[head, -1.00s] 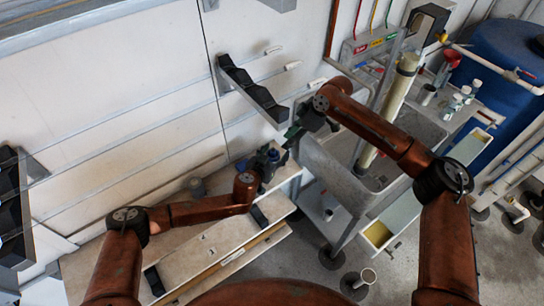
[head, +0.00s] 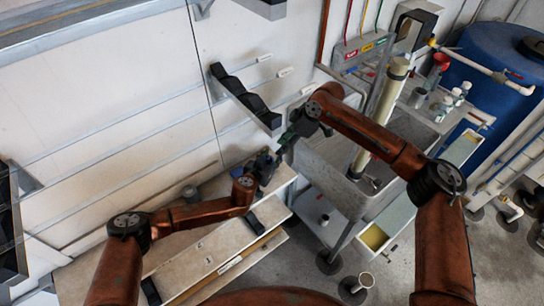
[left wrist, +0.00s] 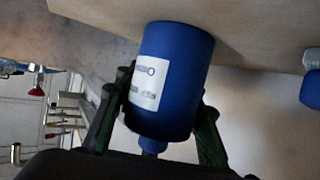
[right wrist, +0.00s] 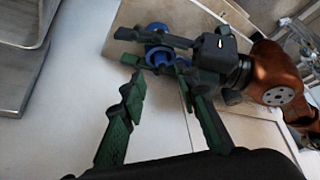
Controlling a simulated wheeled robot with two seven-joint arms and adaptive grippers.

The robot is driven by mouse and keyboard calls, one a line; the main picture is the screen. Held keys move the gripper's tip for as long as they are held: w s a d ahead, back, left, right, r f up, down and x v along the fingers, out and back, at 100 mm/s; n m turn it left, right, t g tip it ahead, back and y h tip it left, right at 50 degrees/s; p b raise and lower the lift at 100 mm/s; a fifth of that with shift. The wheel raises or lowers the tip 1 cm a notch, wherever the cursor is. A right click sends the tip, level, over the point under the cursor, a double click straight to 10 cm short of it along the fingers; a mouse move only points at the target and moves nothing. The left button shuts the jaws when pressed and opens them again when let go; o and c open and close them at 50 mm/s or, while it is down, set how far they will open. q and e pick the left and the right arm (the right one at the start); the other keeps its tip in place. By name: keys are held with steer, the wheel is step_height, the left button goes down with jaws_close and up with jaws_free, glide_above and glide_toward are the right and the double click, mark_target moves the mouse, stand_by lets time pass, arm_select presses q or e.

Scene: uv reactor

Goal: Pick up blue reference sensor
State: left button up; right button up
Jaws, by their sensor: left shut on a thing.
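A blue cylinder with a white label (left wrist: 168,85), which looks like the blue reference sensor, sits between the fingers of my left gripper (left wrist: 155,115). The left gripper is shut on it. In the head view this gripper (head: 262,168) is over the right end of the bench, with the sensor mostly hidden by dark gripper parts. I cannot tell whether the sensor touches the bench. My right gripper (right wrist: 158,85) is open and empty. In the right wrist view its fingers point toward the left gripper and blue parts (right wrist: 160,56) there.
A second blue object (left wrist: 311,88) is at the right edge of the left wrist view. The pale bench (head: 205,255) runs along the wall. A black-stepped wall bracket (head: 245,97) is above it. A grey sink cart (head: 330,178) stands close on the right.

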mark_target(267, 158)
arm_select(q)
steer(key=c, duration=0.6)
arm_select(e)
steer(key=shift+c, duration=0.4)
steer(key=shift+s, duration=0.1)
arm_select(q)
steer(key=shift+c, duration=0.3)
arm_select(e)
step_height(267, 158, up, 3)
steer(key=s+m+t, duration=0.2)
steer(key=m, duration=0.2)
arm_select(q)
jaws_close()
arm_select(e)
steer(key=shift+m+h, duration=0.3)
steer(key=shift+s+x, duration=0.1)
steer(key=shift+x, duration=2.8)
steer(key=shift+s+x, duration=0.15)
steer(key=shift+x, duration=2.7)
